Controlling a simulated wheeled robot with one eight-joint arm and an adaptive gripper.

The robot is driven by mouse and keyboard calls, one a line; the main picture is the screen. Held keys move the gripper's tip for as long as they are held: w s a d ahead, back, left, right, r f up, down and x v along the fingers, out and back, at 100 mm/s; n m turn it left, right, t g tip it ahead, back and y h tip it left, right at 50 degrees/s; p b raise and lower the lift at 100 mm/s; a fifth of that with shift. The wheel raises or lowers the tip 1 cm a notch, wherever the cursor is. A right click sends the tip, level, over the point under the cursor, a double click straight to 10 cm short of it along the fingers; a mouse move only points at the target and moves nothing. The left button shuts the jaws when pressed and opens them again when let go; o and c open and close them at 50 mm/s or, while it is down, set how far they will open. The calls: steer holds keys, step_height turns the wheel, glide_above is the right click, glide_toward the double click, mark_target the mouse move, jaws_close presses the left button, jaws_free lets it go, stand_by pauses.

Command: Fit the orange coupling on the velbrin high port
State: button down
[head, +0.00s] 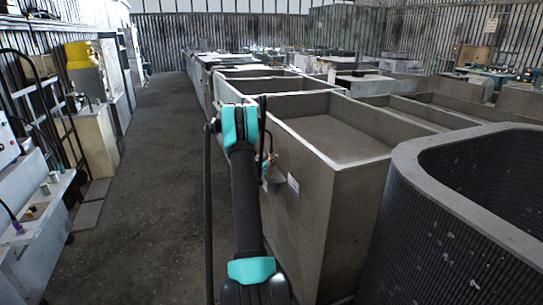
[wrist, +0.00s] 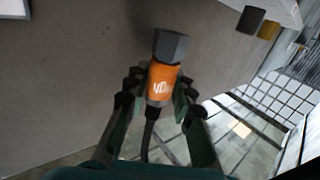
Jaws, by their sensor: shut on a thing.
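The orange coupling (wrist: 161,82) has a dark grey hexagonal end (wrist: 170,46) and a black hose trailing from its other end. In the wrist view my gripper (wrist: 158,88) is shut around its orange body, with the hexagonal end pointing out beyond the fingers. At the upper right of the wrist view a dark round stub (wrist: 250,20) and a yellow-brown one (wrist: 268,30) stand apart from the coupling. I cannot tell which is the velbrin high port.
A ribbed, rounded tank (head: 440,235) is at the near right. The aisle floor (head: 150,160) to the left is clear. Benches and a ladder line the left wall.

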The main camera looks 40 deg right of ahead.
steer(key=shift+f, duration=0.95)
steer(key=shift+a, duration=0.25)
steer(key=shift+f, duration=1.4)
steer(key=c, duration=1.2)
jaws_free()
steer(key=v, duration=0.7)
steer(key=shift+s+a, duration=0.15)
steer(key=shift+a, duration=0.05)
